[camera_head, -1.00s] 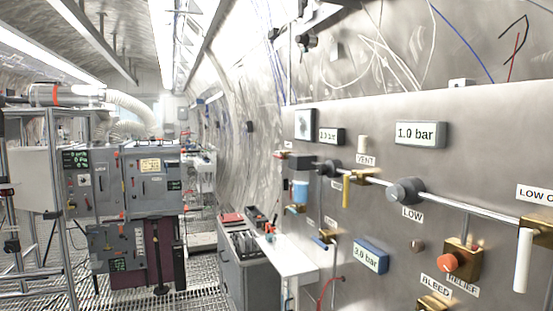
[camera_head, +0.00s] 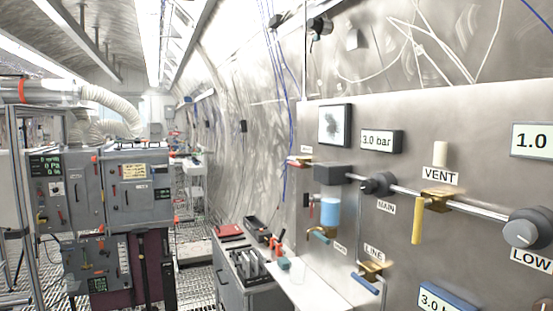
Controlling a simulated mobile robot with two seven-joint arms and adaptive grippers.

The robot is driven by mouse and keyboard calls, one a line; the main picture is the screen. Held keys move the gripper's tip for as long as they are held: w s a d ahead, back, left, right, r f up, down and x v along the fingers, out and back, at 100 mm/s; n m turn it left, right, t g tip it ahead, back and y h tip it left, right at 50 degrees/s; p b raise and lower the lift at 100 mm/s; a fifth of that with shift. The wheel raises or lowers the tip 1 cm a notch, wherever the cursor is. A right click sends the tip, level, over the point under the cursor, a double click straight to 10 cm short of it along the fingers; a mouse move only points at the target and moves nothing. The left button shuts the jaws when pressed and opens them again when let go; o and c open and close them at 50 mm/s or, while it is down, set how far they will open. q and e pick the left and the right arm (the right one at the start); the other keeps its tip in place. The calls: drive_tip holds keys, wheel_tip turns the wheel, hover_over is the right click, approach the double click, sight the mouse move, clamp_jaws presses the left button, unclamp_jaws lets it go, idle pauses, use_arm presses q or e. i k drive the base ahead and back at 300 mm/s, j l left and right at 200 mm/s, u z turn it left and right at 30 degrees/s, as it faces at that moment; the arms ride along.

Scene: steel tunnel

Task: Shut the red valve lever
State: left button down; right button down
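Neither of my grippers is in view. A small red part that looks like a lever (camera_head: 310,207) hangs at the left edge of the steel panel (camera_head: 385,262), just left of a light-blue cylinder (camera_head: 330,212). It is small, and I cannot tell whether it is open or shut. A second small valve with a reddish end (camera_head: 297,160) sits higher up on the panel's left edge. I cannot tell for certain which of these is the red valve lever.
A yellow lever (camera_head: 417,222) hangs down under the VENT label. Dark MAIN (camera_head: 379,185) and grey LOW (camera_head: 525,230) knobs sit along the pipe. A bench (camera_head: 285,291) with tools stands left of the panel. Grey cabinets (camera_head: 137,195) stand at the left. Grating floor lies between.

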sight(296, 164)
drive_tip(key=i+j, duration=0.4)
drive_tip(key=i, duration=0.15)
drive_tip(key=i+j, duration=0.35)
drive_tip(key=i, duration=0.2)
drive_tip(key=i+j, duration=0.4)
drive_tip(key=i, duration=0.15)
drive_tip(key=i+j, duration=0.35)
drive_tip(key=i, duration=0.2)
drive_tip(key=l+z, duration=0.05)
